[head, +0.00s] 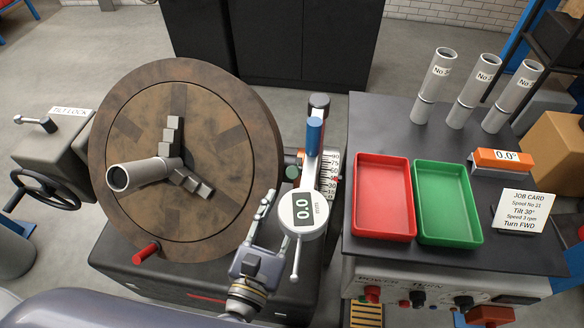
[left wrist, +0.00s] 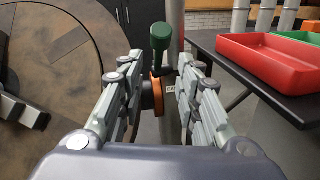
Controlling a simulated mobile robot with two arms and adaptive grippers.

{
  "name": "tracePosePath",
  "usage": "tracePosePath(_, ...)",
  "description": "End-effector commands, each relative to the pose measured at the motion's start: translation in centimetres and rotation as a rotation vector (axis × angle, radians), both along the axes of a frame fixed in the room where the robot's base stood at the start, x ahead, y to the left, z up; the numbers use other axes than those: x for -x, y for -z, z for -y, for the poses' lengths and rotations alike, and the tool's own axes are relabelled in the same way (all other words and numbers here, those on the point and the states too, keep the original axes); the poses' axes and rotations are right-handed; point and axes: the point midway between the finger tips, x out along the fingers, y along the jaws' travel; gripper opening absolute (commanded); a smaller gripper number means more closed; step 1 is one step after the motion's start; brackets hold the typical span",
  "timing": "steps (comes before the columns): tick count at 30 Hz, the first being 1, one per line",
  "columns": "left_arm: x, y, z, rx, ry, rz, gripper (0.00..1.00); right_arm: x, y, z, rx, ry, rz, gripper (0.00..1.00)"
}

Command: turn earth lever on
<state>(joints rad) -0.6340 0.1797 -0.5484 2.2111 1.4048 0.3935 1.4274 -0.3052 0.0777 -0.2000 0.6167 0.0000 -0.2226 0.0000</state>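The lever with a dark green handle (left wrist: 160,42) stands upright in the left wrist view, with an orange and black hub (left wrist: 158,88) below it. It looks like the earth lever, but I read no label on it. In the head view only a green end (head: 292,172) shows beside the machine's post, partly hidden by the dial gauge. My left gripper (head: 266,205) is near it, left of the gauge. In the left wrist view its fingers (left wrist: 157,92) are spread on both sides of the lever, with no clear contact. My right gripper is out of view.
The round dial gauge (head: 303,212) and a blue-handled lever (head: 314,136) stand close to my left gripper. A large brown disc (head: 240,120) is on the left. The dark bench (head: 455,258) with red tray (head: 384,235) and green tray (head: 449,238) is on the right.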

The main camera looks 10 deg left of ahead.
Motion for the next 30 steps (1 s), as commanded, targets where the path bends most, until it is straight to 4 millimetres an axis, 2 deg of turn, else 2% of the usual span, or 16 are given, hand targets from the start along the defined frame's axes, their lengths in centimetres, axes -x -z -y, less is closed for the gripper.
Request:
tracePosePath(1,-1.0,-0.6,0.1,0.000,-0.003,0.005,0.32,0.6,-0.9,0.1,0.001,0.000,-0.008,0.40)
tracePosePath(5,-3.4,-0.6,0.5,-0.002,-0.002,0.005,0.32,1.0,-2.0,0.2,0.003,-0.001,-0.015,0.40)
tracePosePath(12,-6.7,-0.3,1.0,-0.004,-0.001,0.002,0.32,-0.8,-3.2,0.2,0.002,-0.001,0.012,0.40)
tracePosePath(17,-7.8,-0.1,1.2,-0.005,-0.001,0.002,0.32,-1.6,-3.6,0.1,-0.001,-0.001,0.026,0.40)
tracePosePath(27,-8.1,0.0,1.2,-0.005,0.000,0.001,0.32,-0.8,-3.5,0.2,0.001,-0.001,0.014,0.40)
tracePosePath(28,-8.1,0.0,1.2,-0.005,0.000,0.001,0.27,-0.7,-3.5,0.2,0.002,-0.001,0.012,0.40)
tracePosePath(30,-8.1,0.0,1.2,-0.005,0.000,0.001,0.11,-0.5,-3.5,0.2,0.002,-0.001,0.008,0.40)
